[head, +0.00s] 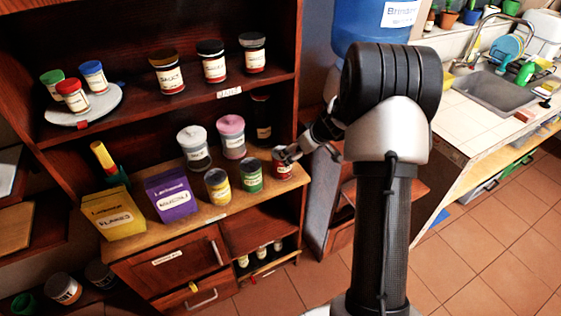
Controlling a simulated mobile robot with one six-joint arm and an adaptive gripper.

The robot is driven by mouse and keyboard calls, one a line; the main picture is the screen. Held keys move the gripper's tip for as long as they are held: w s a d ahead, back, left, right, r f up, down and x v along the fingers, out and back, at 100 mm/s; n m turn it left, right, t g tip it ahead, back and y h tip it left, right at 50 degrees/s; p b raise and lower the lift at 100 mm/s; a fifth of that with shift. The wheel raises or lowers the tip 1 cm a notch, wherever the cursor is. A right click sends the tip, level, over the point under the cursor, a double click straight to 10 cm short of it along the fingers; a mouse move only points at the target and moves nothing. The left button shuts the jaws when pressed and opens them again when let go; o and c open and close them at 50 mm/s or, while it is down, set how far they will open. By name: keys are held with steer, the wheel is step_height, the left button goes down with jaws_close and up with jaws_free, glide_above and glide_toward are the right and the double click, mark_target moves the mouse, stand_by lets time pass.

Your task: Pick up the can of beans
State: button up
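Three small cans stand in a row on the light wood counter of the cabinet: a yellow can (218,188), a green can (250,178) and a red can (283,170). Their labels are too small to read, so I cannot tell which holds beans. My gripper (286,155) is at the red can, the rightmost one, reaching in from the right. Its fingers overlap the top of that can and hide part of it. I cannot tell whether they touch it or how far apart they are.
Jars with a white lid (194,148) and a pink lid (231,138) stand behind the cans. A purple box (171,195) and a yellow box (115,213) stand to the left. The shelf (215,88) above holds more jars. A blue water bottle (362,30) stands right of the cabinet.

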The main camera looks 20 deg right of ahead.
mark_target(282, 165)
steer(key=b+x, duration=0.1)
steer(key=x, duration=0.9)
steer(key=shift+w+a+f, duration=0.1)
steer(key=b+x, duration=0.1)
steer(key=x, duration=0.4)
steer(key=shift+f, duration=0.1)
steer(key=shift+c, duration=0.4)
steer(key=c, duration=1.5)
